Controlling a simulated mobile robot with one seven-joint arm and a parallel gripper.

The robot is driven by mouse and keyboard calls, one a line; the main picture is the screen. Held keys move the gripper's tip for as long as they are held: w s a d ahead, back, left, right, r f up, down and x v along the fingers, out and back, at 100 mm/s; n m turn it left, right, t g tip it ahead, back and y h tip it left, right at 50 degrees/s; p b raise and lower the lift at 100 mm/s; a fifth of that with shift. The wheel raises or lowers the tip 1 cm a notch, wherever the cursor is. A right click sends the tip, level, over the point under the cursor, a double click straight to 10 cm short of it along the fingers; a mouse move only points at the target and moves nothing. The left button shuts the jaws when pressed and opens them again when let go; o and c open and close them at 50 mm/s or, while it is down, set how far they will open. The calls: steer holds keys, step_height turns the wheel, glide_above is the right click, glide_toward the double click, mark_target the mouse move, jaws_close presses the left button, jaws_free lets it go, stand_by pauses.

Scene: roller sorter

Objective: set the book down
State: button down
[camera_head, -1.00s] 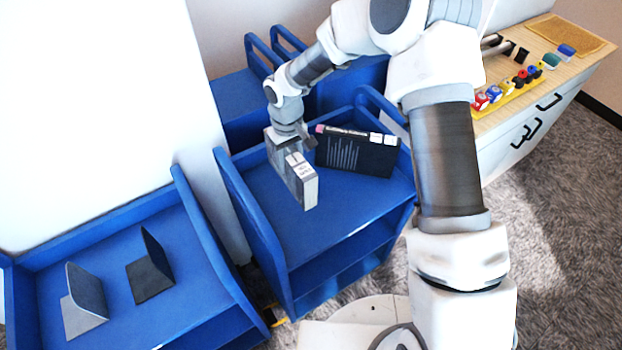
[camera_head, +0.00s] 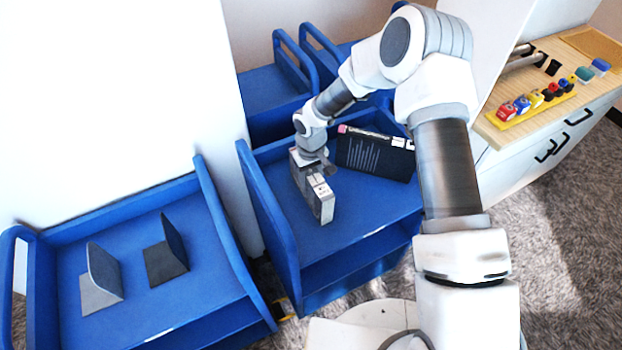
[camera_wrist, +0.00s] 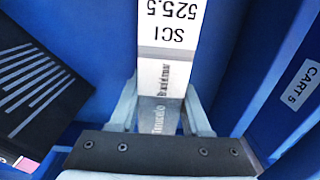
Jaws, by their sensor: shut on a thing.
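A grey book (camera_head: 315,193) with a white spine label stands upright at the blue cart's top shelf (camera_head: 345,225). My gripper (camera_head: 313,165) is above it, shut on its upper part. In the wrist view the gripper (camera_wrist: 160,112) has a finger on each side of the book's spine (camera_wrist: 165,70), whose label reads "SCI 525.5". Whether the book's lower edge touches the shelf I cannot tell. A black book (camera_head: 375,155) with a pink-marked corner leans on the same shelf to the right; it also shows in the wrist view (camera_wrist: 35,85).
A second blue cart (camera_head: 150,290) at the left holds a grey bookend (camera_head: 103,275) and a black bookend (camera_head: 168,255). More blue carts (camera_head: 270,90) stand behind. A wooden-topped cabinet (camera_head: 560,95) with colored items is at the right. The shelf's front is clear.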

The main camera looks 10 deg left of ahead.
steer(key=shift+f, duration=0.2)
steer(key=shift+c, duration=1.8)
jaws_free()
steer(key=shift+r, duration=0.1)
steer(key=shift+r, duration=0.1)
